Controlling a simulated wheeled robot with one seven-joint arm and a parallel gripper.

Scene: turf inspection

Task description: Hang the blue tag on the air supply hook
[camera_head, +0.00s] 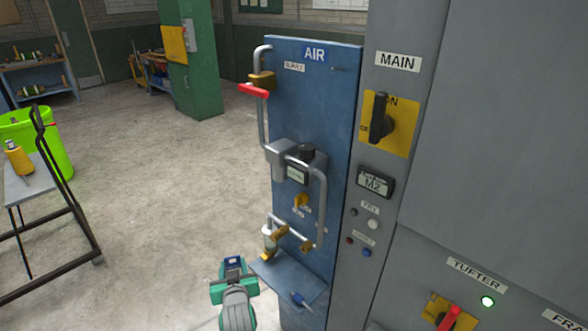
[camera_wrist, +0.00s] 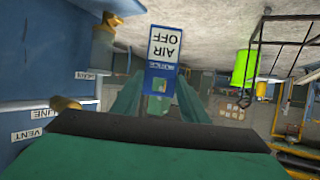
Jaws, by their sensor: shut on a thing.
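My gripper (camera_head: 233,268) is low in front of the blue air panel (camera_head: 335,130), to the left of its small shelf. It is shut on the blue tag (camera_head: 234,261), whose top shows between the green fingers. In the wrist view the tag (camera_wrist: 163,62) has a white label reading "AIR OFF", upside down, and stands out beyond the fingertips. Its lower part is between the fingers.
A pipe with a red-handled valve (camera_head: 253,91) and a regulator (camera_head: 298,172) stand out from the panel. The blue shelf (camera_head: 285,277) juts out near my gripper. A grey cabinet (camera_head: 395,200) adjoins on the right. A cart (camera_head: 60,210) stands left; the floor between is clear.

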